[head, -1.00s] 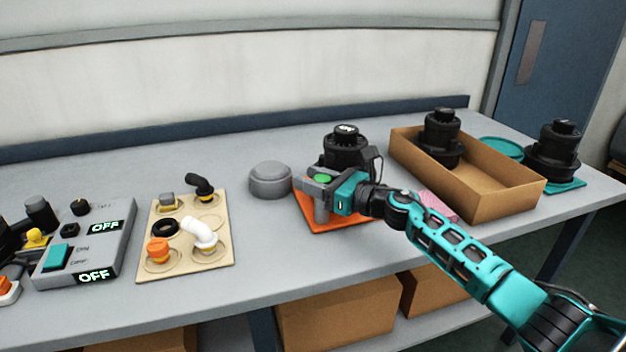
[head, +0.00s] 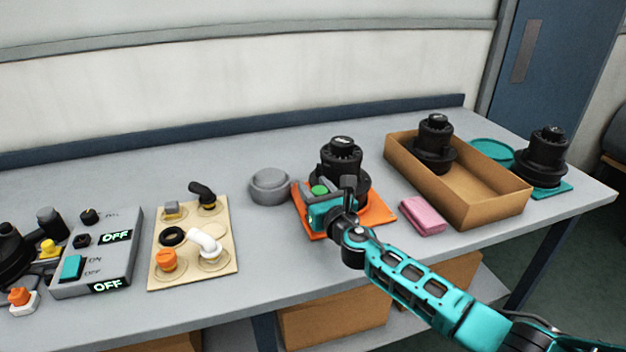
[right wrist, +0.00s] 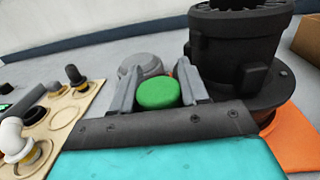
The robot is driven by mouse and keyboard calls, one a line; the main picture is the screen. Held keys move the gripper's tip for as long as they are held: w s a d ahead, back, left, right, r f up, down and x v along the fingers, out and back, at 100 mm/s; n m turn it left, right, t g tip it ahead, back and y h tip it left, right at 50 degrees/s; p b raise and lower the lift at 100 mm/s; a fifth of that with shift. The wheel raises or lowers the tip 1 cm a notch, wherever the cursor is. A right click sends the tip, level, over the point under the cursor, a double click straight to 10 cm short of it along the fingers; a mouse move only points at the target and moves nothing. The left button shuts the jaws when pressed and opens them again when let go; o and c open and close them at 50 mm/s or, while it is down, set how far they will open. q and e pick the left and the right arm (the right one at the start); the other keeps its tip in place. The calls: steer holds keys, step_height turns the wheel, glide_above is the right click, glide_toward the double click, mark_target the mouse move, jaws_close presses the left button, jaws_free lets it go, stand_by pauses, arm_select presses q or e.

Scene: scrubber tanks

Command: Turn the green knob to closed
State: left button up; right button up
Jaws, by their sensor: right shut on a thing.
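The green knob (head: 320,190) is a small round cap beside the black tank (head: 341,158) on an orange mat (head: 377,211). In the right wrist view the green knob (right wrist: 158,93) sits between the two grey fingers of my right gripper (right wrist: 157,90). My right gripper (head: 318,189) is shut on the knob, with a finger on either side. The knob's stem and any open or closed marking are hidden by the gripper. The black tank (right wrist: 238,55) stands just right of the fingers in the wrist view. My left gripper is not in view.
A pink sponge (head: 424,215) and a cardboard box (head: 485,200) holding another black tank are to the right. A beige board with fittings (head: 222,262) and a grey switch panel (head: 128,270) are left.

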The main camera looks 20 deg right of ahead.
steer(key=m+h, duration=0.1)
steer(key=h, duration=0.1)
steer(key=m+h, duration=0.3)
steer(key=h, duration=0.1)
steer(key=shift+d+f+h, duration=0.1)
steer(key=shift+d+h, duration=0.2)
steer(key=shift+s+d+m+g+h, duration=0.15)
steer(key=shift+m+g+h, duration=0.35)
steer(key=shift+m+h, duration=0.4)
steer(key=shift+d+m+g+h, duration=0.15)
steer(key=shift+m+g+h, duration=0.4)
steer(key=shift+h, duration=0.55)
steer(key=shift+d, duration=0.1)
steer(key=o, duration=1)
steer(key=shift+c, duration=0.2)
steer(key=v, duration=1.3)
